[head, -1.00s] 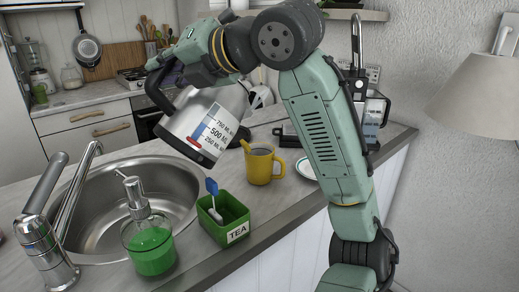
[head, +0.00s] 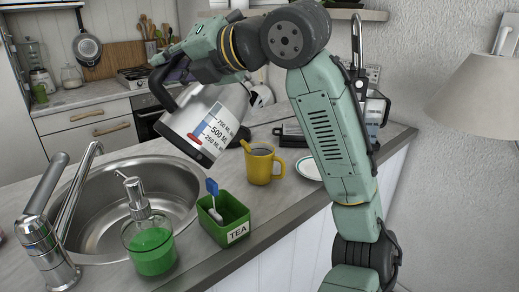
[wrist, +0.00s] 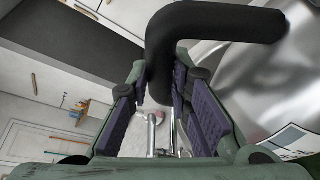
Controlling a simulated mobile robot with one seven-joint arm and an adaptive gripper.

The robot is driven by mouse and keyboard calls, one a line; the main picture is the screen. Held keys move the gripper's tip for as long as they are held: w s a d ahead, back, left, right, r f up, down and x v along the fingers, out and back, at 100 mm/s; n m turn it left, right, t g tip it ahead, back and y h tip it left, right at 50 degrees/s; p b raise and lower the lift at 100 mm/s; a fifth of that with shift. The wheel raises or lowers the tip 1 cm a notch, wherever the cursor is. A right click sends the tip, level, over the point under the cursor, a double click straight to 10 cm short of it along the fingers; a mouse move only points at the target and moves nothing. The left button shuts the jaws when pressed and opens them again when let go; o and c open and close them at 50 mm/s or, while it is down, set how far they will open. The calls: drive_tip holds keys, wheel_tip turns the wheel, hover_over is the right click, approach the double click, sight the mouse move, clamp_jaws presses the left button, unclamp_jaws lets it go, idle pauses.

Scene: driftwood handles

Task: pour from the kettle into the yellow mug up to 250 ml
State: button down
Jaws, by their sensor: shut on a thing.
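The kettle (head: 207,118) is silver with a black handle and a millilitre scale on its side. It is tilted in the air above the counter, to the left of the yellow mug and higher than it. The yellow mug (head: 260,163) stands upright on the counter with dark contents showing inside. My gripper (wrist: 160,110) is shut on the kettle's black handle (wrist: 205,25), which passes between the fingers in the wrist view. The kettle's body (wrist: 275,85) fills the right of that view. In the head view the fingertips are hard to make out.
A green TEA box (head: 222,222) with a blue-handled tool stands in front of the mug. A green soap dispenser (head: 150,240) and the sink (head: 120,205) with its tap (head: 50,235) are at left. A white plate (head: 309,169) lies right of the mug.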

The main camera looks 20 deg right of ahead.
sight(197, 92)
drive_tip(key=shift+w+d+r, duration=0.1)
drive_tip(key=shift+d+r, duration=0.25)
drive_tip(key=shift+w+d+f+m+y, duration=0.2)
drive_tip(key=shift+d+m, duration=0.2)
drive_tip(key=shift+d, duration=0.15)
drive_tip(key=shift+w+d+f+m+y, duration=0.1)
drive_tip(key=shift+w+d+m+y, duration=0.1)
drive_tip(key=shift+d+m, duration=0.3)
idle(0.8)
drive_tip(key=shift+w+d+r, duration=0.15)
drive_tip(key=shift+d+r, duration=0.2)
drive_tip(key=shift+d, duration=0.1)
drive_tip(key=shift+d+r+m+p, duration=0.2)
drive_tip(key=shift+d+m+p, duration=0.05)
drive_tip(key=shift+m+p, duration=0.05)
drive_tip(key=shift+w+d+r+m+t+y+p, duration=0.3)
drive_tip(key=shift+d+r+p, duration=0.2)
drive_tip(key=shift+d, duration=0.15)
idle(0.6)
